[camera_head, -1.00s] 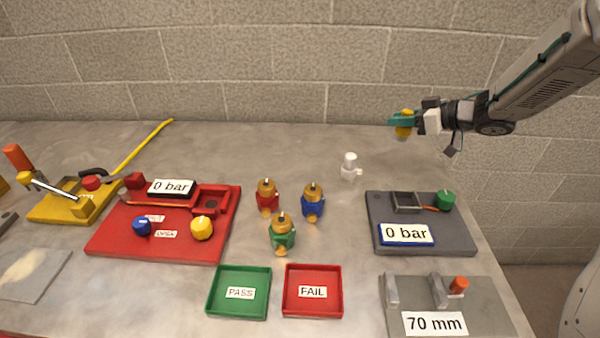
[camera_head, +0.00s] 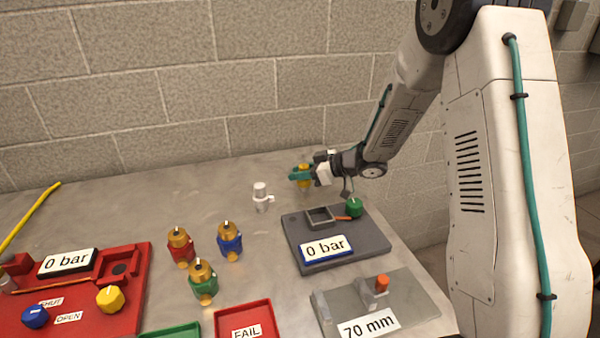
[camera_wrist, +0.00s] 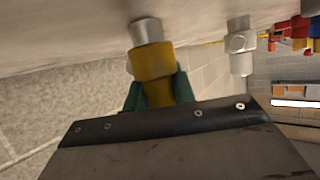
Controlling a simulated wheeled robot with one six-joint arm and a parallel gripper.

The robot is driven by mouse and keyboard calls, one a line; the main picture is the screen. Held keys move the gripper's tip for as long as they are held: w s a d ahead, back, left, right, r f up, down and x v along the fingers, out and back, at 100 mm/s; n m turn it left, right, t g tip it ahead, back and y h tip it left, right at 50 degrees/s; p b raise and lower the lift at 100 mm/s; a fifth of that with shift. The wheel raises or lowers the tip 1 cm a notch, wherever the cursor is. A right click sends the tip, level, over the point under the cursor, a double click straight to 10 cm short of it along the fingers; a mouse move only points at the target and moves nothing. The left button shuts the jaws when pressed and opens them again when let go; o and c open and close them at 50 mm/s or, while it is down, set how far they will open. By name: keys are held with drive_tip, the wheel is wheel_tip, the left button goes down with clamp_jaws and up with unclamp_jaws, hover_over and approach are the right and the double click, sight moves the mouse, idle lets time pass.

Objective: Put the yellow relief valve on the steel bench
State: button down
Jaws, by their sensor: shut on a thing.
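The yellow relief valve (camera_head: 304,174) is between the teal fingers of my gripper (camera_head: 301,176), at the back right of the steel bench (camera_head: 160,215). In the wrist view the valve (camera_wrist: 152,66) has a yellow body and a silver end that points to the bench surface (camera_wrist: 60,30) and looks very close to it. I cannot tell whether it touches. My gripper (camera_wrist: 158,92) is shut on the valve, and its fingers partly hide the body.
A white valve (camera_head: 262,196) stands just left of my gripper. A grey fixture (camera_head: 350,258) reading 0 bar lies in front. Red, blue and green valves (camera_head: 203,285) stand further left. A concrete block wall (camera_head: 150,100) is behind the bench.

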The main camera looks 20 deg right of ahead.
drive_tip(key=c, duration=1.2)
unclamp_jaws()
drive_tip(key=shift+o, duration=0.2)
